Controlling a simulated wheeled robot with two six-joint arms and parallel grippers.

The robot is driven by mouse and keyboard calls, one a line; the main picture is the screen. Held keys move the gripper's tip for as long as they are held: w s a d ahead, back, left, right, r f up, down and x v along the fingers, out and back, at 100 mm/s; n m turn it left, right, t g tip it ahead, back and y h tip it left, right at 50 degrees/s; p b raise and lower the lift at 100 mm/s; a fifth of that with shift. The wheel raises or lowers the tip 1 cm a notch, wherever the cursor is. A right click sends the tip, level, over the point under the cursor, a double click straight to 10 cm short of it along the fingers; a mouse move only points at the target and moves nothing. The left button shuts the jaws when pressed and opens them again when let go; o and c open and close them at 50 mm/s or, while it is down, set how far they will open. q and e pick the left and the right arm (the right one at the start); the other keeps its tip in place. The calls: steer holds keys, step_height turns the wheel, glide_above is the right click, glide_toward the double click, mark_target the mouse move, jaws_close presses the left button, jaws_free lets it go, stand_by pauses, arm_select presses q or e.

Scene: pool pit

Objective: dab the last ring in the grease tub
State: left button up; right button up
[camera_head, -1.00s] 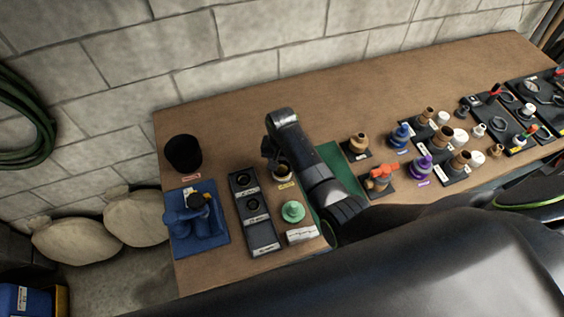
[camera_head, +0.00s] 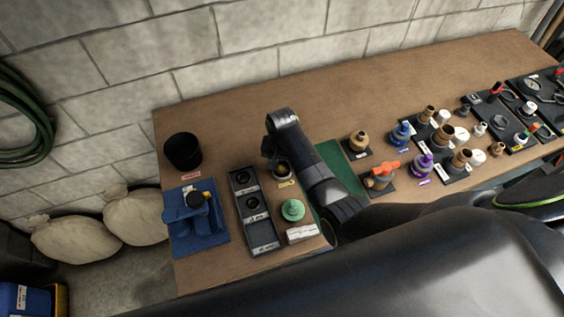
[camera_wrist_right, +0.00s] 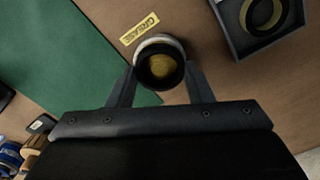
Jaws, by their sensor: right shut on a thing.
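My right gripper (camera_head: 279,163) points down over the grease tub (camera_head: 283,173). In the right wrist view, the gripper (camera_wrist_right: 161,74) is shut on a dark ring (camera_wrist_right: 160,82). The ring sits at the mouth of the pale-rimmed tub (camera_wrist_right: 158,40), and yellowish grease (camera_wrist_right: 161,66) shows through its middle. I cannot tell whether the ring touches the grease. The yellow GREASE label (camera_wrist_right: 139,28) lies beside the tub. My left gripper is not in view.
A dark tray (camera_head: 262,237) with rings in its compartments stands left of the tub. A green knobbed part (camera_head: 292,210), a blue fixture (camera_head: 188,226) and a black cup (camera_head: 183,151) are nearby. A green mat (camera_head: 341,170) lies right. The bench's back is clear.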

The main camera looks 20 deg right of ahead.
steer(key=shift+f, duration=0.1)
stand_by(1.4)
steer(key=shift+p, duration=0.3)
steer(key=shift+r, duration=3.55)
